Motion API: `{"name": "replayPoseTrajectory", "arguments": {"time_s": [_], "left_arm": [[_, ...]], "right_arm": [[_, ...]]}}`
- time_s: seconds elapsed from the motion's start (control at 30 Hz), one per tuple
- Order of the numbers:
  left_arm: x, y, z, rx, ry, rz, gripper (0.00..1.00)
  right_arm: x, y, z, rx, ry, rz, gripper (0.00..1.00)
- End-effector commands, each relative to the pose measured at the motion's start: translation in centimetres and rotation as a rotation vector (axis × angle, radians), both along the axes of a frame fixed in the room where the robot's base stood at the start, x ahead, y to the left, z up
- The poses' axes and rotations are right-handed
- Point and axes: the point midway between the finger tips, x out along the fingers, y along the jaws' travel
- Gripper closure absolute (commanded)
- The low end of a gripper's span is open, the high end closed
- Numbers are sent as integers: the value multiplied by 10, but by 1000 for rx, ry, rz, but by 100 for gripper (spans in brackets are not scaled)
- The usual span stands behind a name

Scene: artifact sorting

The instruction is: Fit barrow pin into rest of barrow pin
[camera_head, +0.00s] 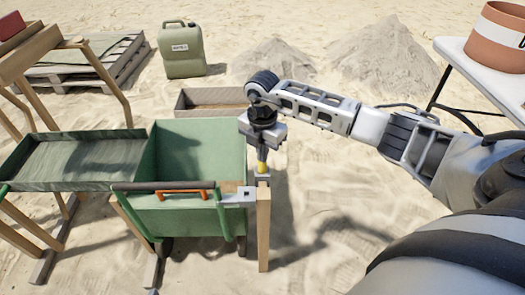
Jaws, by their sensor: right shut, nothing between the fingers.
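My right gripper (262,143) points straight down above a grey metal bracket (238,198) at the top of a wooden post (263,235). It is shut. A small yellow piece (262,157) shows right under the gripper, over the bracket; I cannot tell whether it is the barrow pin or touches the fingers. The green barrow (200,150) stands just left of the post, and the bracket reaches to its near right corner. An orange handle-like piece (182,194) is on the barrow's near side. My left gripper is not in view.
A dark green tray (85,165) on a wooden stand adjoins the barrow's left. A wooden box (211,98) and a green canister (183,50) stand behind. A white table (490,65) with an orange-and-white pot (497,38) is at the right. Sand right of the post is clear.

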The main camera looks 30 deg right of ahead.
Motion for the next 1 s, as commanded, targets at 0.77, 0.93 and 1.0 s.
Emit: {"name": "replayPoseTrajectory", "arguments": {"time_s": [0.77,0.93,1.0], "left_arm": [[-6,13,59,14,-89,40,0],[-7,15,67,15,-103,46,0],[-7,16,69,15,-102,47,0]], "right_arm": [[-1,0,56,-2,-1,3,100],[-1,0,99,-1,0,2,100],[-1,0,116,-1,0,1,100]]}}
